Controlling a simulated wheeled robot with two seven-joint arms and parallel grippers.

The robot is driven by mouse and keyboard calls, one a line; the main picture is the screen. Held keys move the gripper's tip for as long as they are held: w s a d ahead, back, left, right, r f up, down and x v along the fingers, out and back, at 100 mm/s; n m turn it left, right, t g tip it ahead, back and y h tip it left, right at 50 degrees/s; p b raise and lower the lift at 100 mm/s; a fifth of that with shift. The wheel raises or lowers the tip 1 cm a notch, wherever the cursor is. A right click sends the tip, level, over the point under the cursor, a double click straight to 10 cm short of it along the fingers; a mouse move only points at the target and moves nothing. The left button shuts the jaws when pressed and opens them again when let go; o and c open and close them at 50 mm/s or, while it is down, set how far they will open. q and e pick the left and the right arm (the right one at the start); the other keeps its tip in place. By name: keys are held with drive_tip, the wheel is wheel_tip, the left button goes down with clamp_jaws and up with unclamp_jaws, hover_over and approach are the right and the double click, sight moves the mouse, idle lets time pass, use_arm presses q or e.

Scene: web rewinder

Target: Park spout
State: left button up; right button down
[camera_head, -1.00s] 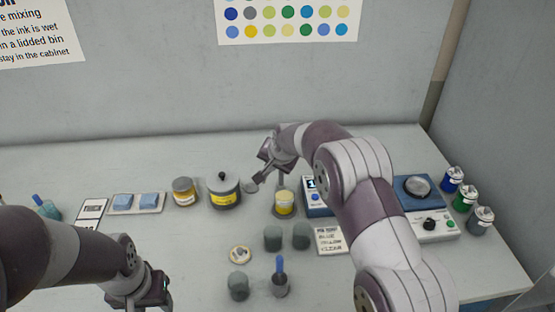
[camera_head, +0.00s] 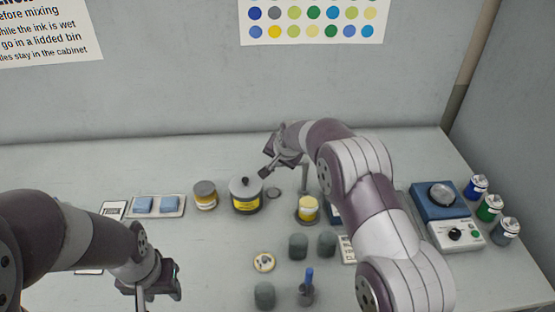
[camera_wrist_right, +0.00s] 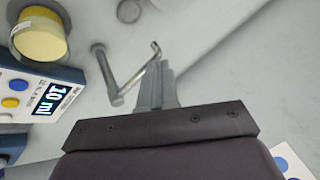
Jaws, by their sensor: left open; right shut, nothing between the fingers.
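The spout (camera_wrist_right: 137,78) is a thin bent metal tube beside its upright post (camera_wrist_right: 103,68) in the right wrist view. In the head view the post (camera_head: 305,176) rises behind a yellow-filled cup (camera_head: 308,208); the tube is mostly hidden by my right arm. My left gripper (camera_head: 152,290) is open and empty at the lower left, partly cut off.
The dispenser with a 10 ml display (camera_wrist_right: 45,100) is mostly behind my right arm. A lidded pot (camera_head: 246,204), a jar (camera_head: 205,201) and grey cups (camera_head: 298,246) stand nearby. A blue-topped device (camera_head: 441,200) and several ink bottles (camera_head: 475,188) are at right.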

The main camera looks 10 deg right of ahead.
drive_tip(key=shift+w+a+r, duration=0.1)
drive_tip(key=shift+w, duration=0.15)
drive_tip(key=shift+w+r, duration=0.1)
drive_tip(key=shift+r, duration=0.05)
idle(0.4)
